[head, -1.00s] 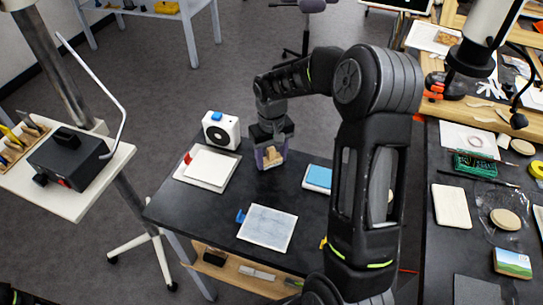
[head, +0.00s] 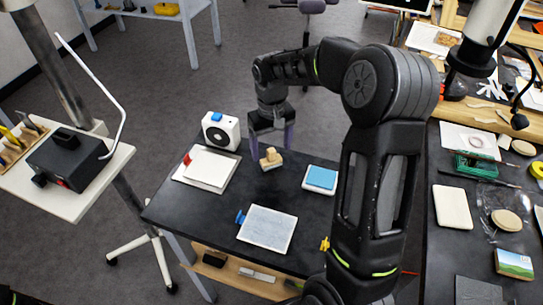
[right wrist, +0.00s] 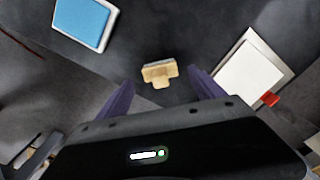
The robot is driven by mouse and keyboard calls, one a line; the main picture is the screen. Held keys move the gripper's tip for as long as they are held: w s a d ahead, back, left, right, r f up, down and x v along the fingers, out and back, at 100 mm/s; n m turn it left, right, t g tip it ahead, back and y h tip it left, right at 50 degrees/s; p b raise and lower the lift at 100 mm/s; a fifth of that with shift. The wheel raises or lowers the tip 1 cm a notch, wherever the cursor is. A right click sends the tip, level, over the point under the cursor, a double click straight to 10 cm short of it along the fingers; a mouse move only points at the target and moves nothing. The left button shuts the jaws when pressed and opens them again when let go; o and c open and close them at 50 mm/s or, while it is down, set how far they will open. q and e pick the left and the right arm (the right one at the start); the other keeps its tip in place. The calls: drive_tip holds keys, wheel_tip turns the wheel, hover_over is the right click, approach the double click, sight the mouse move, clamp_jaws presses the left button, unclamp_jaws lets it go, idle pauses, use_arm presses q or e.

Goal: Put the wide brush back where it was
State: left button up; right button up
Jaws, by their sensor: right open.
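The wide brush (head: 270,159), a small tan wooden block-like piece with a wide bristle end, stands on the black table (head: 180,214) near its back edge. It also shows in the right wrist view (right wrist: 159,73), just beyond the fingertips. My right gripper (head: 271,142) is open above and slightly behind the brush. Its two purple fingers (right wrist: 160,84) are spread on either side in the right wrist view, apart from the brush. My left gripper is not in view.
A blue pad in a white tray (head: 320,179) lies right, and a grey-white panel (head: 267,229) lies in front. Clear black surface lies between them.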

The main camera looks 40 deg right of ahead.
sight(272, 150)
wheel_tip(272, 150, up, 8)
drive_tip(key=shift+f+b, duration=0.2)
drive_tip(key=shift+b, duration=0.1)
